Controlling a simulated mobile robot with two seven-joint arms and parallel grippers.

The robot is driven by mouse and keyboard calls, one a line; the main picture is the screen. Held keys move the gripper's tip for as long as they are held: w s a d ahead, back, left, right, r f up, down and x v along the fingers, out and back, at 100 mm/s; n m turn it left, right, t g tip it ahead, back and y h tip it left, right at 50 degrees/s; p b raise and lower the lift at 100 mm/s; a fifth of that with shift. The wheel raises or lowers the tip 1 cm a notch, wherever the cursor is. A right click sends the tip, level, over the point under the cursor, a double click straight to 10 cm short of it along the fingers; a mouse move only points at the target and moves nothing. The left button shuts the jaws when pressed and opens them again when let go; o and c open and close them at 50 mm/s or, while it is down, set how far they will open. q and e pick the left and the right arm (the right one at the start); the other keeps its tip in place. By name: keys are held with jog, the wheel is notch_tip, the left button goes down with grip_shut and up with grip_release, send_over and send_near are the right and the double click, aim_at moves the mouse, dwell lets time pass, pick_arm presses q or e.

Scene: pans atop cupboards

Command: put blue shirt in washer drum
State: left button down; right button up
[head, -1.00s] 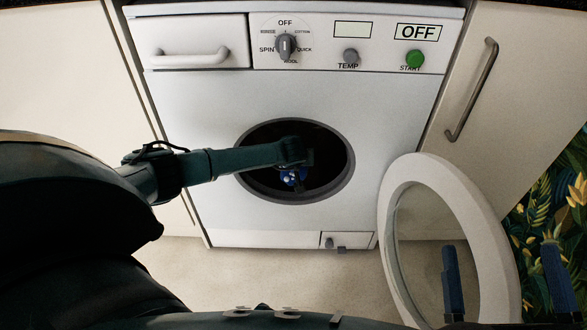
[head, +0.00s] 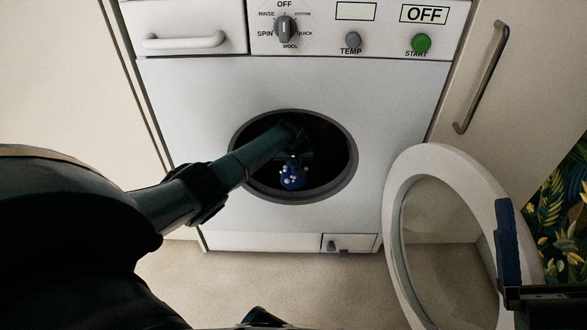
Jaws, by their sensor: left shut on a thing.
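The washer (head: 205,90) stands ahead with its round door opening facing me. The dark drum (head: 333,150) shows through the opening. My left arm reaches into the opening, and my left gripper (head: 293,158) is inside it, shut on the blue shirt (head: 293,177). The shirt is a small blue bundle with white spots, hanging below the gripper within the opening. Shadow hides the fingertips and whether the shirt touches the drum. My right gripper (head: 508,243) is at the lower right, in front of the washer door. One blue finger shows, standing apart; the other is out of frame.
The round washer door (head: 398,225) is swung open to the right, with its glass facing me. Cupboards flank the washer; the right one has a long handle (head: 478,80). Beige floor (head: 290,285) is clear in front. A dark leafy pattern (head: 568,205) shows at far right.

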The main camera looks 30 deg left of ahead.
pick_arm(q)
jog(key=shift+f, duration=0.5)
jog(key=shift+r, duration=0.15)
jog(key=c, duration=1.9)
grip_release()
jog(key=shift+f, duration=0.2)
jog(key=o, duration=0.5)
